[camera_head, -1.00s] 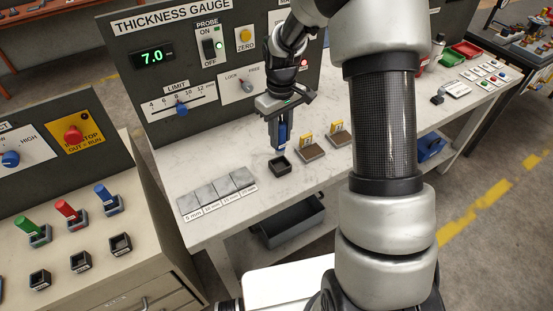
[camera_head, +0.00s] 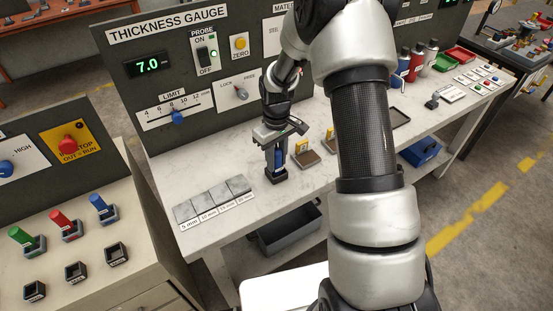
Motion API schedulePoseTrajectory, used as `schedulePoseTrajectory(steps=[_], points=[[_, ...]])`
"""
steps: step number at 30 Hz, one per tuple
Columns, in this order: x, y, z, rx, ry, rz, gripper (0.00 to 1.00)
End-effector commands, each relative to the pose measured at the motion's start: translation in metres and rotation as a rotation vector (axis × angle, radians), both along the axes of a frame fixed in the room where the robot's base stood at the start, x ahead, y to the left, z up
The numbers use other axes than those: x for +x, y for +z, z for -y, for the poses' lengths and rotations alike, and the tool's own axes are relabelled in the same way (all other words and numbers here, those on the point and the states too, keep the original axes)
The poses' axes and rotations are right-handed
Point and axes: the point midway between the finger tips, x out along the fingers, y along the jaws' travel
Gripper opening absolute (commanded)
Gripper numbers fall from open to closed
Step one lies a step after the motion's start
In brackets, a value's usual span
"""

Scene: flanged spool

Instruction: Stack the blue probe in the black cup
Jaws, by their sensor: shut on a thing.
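The blue probe (camera_head: 280,162) is upright in my gripper (camera_head: 274,152), over the white bench. My gripper points down and is shut on the probe, with its fingers along the probe's sides. The small square black cup (camera_head: 276,176) stands on the bench directly below. The probe's lower end is at the cup's opening and seems to be inside it. The fingers hide part of the probe and the cup's far rim, so I cannot tell how deep it sits.
Grey thickness plates (camera_head: 213,200) lie left of the cup. Brown blocks with yellow tops (camera_head: 304,153) stand close on its right. The gauge panel (camera_head: 155,105) rises behind. A left console (camera_head: 60,215) holds coloured sticks and black cups. The bench front is clear.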

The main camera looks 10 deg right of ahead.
Motion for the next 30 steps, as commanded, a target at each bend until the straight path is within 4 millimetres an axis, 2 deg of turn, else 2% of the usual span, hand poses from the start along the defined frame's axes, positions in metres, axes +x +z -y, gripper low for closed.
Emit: schedulePoseTrajectory(steps=[1,2,5,14,19,30], points=[[0.000,-0.003,0.000,0.000,0.000,0.001,0.04],[0.000,-0.003,0.000,0.000,0.000,0.000,0.28],[0.000,-0.002,0.000,0.000,0.000,0.000,0.45],[0.000,0.000,0.000,0.000,0.000,0.000,0.45],[0.001,0.015,0.000,0.000,0.000,0.004,0.45],[0.001,0.093,0.000,0.000,0.000,0.004,0.45]])
